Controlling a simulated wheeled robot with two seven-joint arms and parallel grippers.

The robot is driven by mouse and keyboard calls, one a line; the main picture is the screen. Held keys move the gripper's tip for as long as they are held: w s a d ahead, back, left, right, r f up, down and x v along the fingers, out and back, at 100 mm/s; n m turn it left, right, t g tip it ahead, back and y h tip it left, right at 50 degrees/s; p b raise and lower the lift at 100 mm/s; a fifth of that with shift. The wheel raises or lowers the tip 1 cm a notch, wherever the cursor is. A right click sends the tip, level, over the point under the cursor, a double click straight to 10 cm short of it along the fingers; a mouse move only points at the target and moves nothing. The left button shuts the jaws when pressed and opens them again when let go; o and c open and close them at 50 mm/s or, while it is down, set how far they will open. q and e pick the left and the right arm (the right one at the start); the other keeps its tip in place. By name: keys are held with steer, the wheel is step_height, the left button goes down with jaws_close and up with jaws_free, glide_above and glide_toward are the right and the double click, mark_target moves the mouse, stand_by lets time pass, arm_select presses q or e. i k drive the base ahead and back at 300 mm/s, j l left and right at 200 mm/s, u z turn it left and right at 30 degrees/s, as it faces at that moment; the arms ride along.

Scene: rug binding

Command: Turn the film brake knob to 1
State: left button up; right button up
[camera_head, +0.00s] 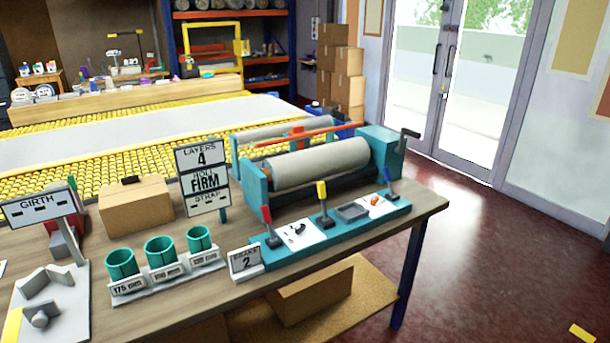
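A teal film roller machine with a grey roll (320,168) stands at the right of the wooden table. Along its front runs a teal strip (325,240) carrying a red-topped lever (267,215), a yellow-topped lever (322,190) and a blue-topped lever (387,175). A white plate with a small black part (296,230) lies between the red and yellow levers; an orange part (376,200) sits on another white plate. I cannot tell which part is the brake knob. A small sign (246,259) at the strip's left end appears to read BRAKE 2. Neither gripper is in view.
A sign reading LAYERS 4, FIRM and STRAP (204,178) stands left of the machine. Three teal rings (161,252) sit on a grey holder. A GIRTH sign (40,205) and a cardboard box (136,203) stand left. A crank (408,140) juts from the machine's right end.

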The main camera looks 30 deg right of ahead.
mark_target(372, 202)
steer(key=z, duration=1.45)
steer(key=i+j, duration=0.75)
steer(key=z, duration=1.4)
steer(key=i+j, duration=0.2)
